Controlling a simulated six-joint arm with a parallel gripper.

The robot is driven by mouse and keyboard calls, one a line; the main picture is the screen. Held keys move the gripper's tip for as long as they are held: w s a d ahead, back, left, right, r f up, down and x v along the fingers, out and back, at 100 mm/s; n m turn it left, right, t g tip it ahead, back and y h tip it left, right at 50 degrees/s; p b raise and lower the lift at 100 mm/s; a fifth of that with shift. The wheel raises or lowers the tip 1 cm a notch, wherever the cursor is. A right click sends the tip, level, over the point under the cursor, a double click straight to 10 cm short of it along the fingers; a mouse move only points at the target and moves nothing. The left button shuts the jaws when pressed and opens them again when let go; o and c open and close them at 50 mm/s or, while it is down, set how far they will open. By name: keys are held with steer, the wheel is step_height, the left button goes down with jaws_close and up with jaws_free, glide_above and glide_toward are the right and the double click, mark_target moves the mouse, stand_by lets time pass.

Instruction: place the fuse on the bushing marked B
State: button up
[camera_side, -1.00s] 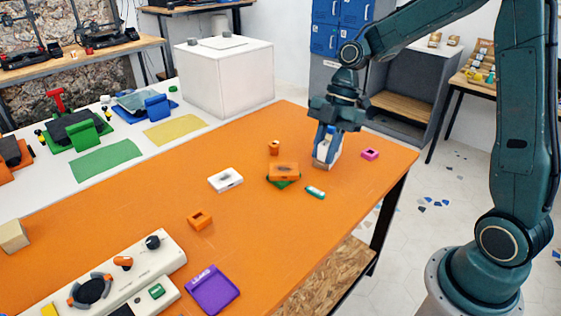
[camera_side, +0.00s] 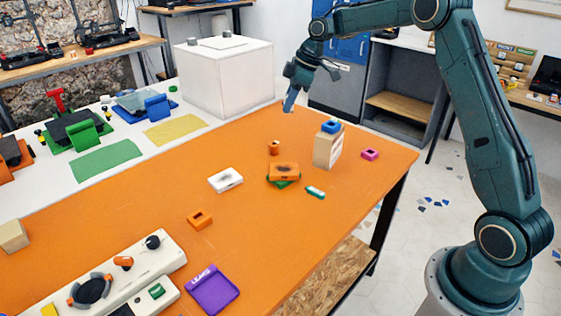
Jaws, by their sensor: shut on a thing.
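My gripper (camera_side: 289,104) is in the air above the far edge of the orange table, pointing down and slightly left. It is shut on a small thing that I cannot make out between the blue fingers. A small teal and white cylinder (camera_side: 315,192), perhaps a fuse, lies on the table. Holed blocks that may be bushings include a blue one (camera_side: 330,126) on top of an upright wooden block (camera_side: 327,150), a pink one (camera_side: 370,155), and an orange one (camera_side: 200,220). No letter B is legible, so I cannot tell which is marked B.
A white block (camera_side: 225,180), an orange block (camera_side: 283,171) on a green piece, and a small orange piece (camera_side: 274,148) stand mid-table. A control panel (camera_side: 112,275) and purple tray (camera_side: 213,290) are in front. A large white box (camera_side: 224,78) stands behind.

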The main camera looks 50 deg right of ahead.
steer(key=w+d+r+m+h, duration=0.1)
steer(key=w+d+m, duration=0.2)
steer(key=w, duration=0.3)
steer(key=w+d+r+m+t+h, duration=0.1)
steer(key=w+d+m+h, duration=0.1)
steer(key=w+m, duration=0.3)
steer(key=shift+w+d+m, duration=0.35)
steer(key=shift+d+m, duration=0.05)
steer(key=shift+d, duration=0.05)
glide_above(271, 142)
steer(key=s, duration=0.1)
steer(key=f, duration=1.5)
steer(key=shift+s+f, duration=0.2)
steer(key=shift+f, duration=0.1)
steer(key=shift+f, duration=2.15)
steer(key=shift+f, duration=0.15)
steer(key=o, duration=1)
